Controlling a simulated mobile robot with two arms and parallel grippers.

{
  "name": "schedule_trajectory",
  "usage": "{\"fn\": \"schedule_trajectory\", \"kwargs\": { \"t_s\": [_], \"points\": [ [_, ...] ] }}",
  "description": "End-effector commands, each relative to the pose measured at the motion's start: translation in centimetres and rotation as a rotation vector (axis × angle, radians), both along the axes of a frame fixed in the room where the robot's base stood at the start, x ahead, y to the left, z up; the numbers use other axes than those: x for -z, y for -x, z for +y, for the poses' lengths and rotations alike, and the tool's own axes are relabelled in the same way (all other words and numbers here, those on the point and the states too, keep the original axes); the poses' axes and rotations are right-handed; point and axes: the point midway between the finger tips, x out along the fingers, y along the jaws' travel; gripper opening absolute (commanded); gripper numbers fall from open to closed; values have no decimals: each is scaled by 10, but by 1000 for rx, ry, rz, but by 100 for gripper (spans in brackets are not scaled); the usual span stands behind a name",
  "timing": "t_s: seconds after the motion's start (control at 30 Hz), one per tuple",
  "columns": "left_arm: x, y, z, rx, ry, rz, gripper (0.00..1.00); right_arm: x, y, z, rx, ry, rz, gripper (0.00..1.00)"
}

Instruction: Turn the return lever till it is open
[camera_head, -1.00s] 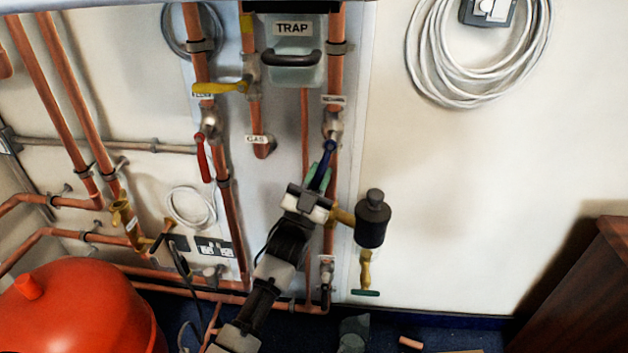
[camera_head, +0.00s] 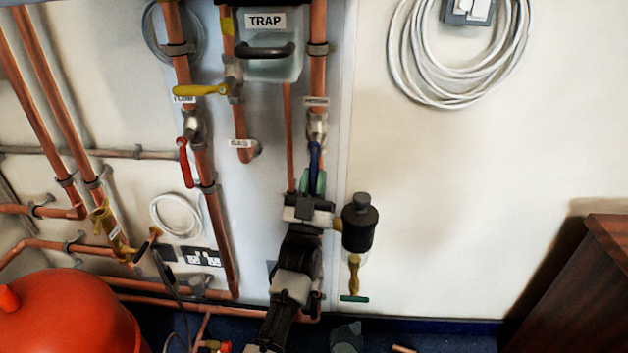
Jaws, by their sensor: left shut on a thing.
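The return lever (camera_head: 314,158) is blue and sits on a valve (camera_head: 317,126) on the right copper pipe, under a small label. It hangs almost straight down, nearly in line with the pipe. My left gripper (camera_head: 313,184) comes up from below and is shut on the lever's lower end. Its green-tinted fingers hide the lever's tip. My right gripper is not in view.
A red lever (camera_head: 185,163) and a yellow gas lever (camera_head: 202,90) are on pipes to the left. A dark cylindrical fitting (camera_head: 360,225) stands just right of my gripper. The trap box (camera_head: 268,60) is above. The right wall is clear below the coiled cable (camera_head: 400,70).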

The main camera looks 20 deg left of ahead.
Motion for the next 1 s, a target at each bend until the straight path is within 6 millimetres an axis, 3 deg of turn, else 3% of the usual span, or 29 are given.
{"fn": "schedule_trajectory", "kwargs": {
  "t_s": [0.1, 0.13, 0.27, 0.67, 1.0],
  "points": [
    [2, 0, -1, 9, 10, 3, 0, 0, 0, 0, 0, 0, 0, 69],
    [2, 0, -1, 9, 11, 3, 25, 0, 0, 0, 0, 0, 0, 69],
    [1, 0, -1, 7, 9, 2, 45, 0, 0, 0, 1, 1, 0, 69],
    [8, 7, -2, 5, 5, 1, 45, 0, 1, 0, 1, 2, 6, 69],
    [54, 52, -8, 6, 6, 5, 45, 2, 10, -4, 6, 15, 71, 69]
  ]
}}
